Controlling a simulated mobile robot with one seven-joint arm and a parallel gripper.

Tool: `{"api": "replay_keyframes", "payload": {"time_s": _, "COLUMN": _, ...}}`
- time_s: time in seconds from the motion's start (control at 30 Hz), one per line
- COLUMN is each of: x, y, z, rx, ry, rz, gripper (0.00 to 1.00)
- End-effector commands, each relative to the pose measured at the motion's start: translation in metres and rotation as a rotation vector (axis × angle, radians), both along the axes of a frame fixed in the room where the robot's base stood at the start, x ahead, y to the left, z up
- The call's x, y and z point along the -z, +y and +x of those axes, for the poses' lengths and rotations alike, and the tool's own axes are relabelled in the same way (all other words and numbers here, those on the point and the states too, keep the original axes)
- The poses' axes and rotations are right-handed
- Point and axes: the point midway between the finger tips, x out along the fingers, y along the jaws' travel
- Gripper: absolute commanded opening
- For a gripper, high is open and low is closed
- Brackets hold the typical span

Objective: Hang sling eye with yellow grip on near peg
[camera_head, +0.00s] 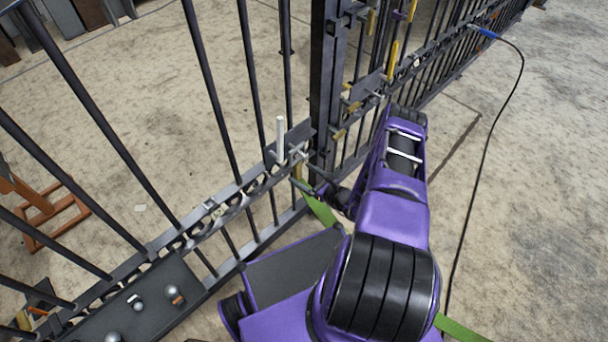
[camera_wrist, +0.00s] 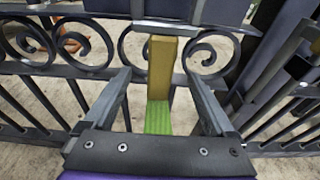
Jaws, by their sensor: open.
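The yellow grip (camera_wrist: 161,65) stands upright between my gripper's two fingers in the wrist view, with the green sling (camera_wrist: 158,117) running down from it. Gaps show on both sides of the grip, so my gripper (camera_wrist: 158,82) is open around it and not closed on it. In the head view the green sling (camera_head: 321,209) hangs beside the gate, and a sliver of the yellow grip (camera_head: 297,172) shows. A dark plate with a pale upright post (camera_head: 280,138) and short pale pegs (camera_head: 297,153) sits on the gate just above. Whether the sling's eye touches a peg cannot be told.
The dark barred gate (camera_head: 205,85) with scrollwork crosses the view. Another plate with pegs (camera_head: 367,88) and yellow pieces is farther along. A dark tray (camera_head: 145,310) with small parts is lower left. An orange stand (camera_head: 45,208) is behind the bars. A black cable (camera_head: 482,150) hangs right.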

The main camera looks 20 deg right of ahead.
Motion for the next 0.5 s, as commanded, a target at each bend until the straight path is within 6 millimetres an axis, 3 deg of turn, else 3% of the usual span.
{"api": "replay_keyframes", "payload": {"time_s": 0.17, "x": 0.000, "y": -0.001, "z": -0.001, "rx": 0.001, "ry": 0.000, "rz": 0.000, "gripper": 0.90}}
{"api": "replay_keyframes", "payload": {"time_s": 0.5, "x": 0.000, "y": -0.012, "z": -0.031, "rx": 0.002, "ry": 0.001, "rz": 0.000, "gripper": 0.90}}
